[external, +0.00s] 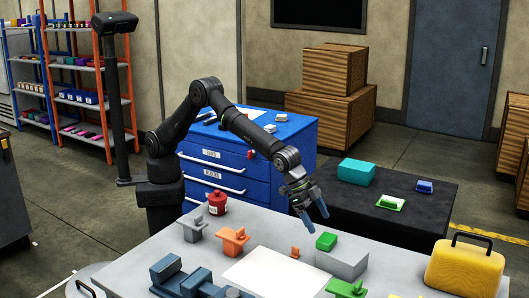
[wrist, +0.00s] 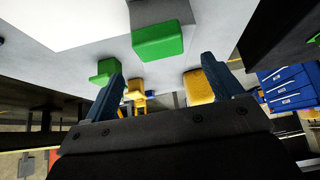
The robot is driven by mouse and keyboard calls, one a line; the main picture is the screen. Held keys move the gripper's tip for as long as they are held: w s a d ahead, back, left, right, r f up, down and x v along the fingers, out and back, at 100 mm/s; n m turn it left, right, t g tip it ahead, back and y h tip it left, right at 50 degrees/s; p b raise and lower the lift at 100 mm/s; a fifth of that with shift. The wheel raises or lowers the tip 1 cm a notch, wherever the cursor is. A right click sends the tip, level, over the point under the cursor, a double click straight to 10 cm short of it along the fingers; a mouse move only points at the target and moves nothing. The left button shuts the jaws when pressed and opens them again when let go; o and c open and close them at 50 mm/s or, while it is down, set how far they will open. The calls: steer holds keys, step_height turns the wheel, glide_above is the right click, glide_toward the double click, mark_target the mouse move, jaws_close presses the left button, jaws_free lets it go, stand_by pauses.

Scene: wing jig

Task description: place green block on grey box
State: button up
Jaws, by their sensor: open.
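A green block (external: 326,241) sits on top of a grey box (external: 349,263) on the grey table, toward the box's left end. In the wrist view the green block (wrist: 158,42) shows ahead of the fingers, with the grey box (wrist: 160,11) partly visible behind it. My gripper (external: 314,214) is open and empty, above and a little left of the block, apart from it. Its two blue fingers (wrist: 163,85) stand wide apart in the wrist view, with nothing between them.
A white sheet (external: 276,273) lies left of the box. A green bracket (external: 346,289), orange parts (external: 233,240) and a yellow case (external: 464,268) stand on the table. A black table (external: 437,225) behind holds a teal box (external: 356,171) and another green piece (external: 390,202) on white.

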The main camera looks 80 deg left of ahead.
mark_target(326, 237)
steer(key=v, duration=0.6)
steer(key=shift+f, duration=0.1)
steer(key=x, duration=1.2)
steer(key=shift+f, duration=0.25)
steer(key=shift+d+r, duration=0.1)
steer(key=shift+r, duration=1.35)
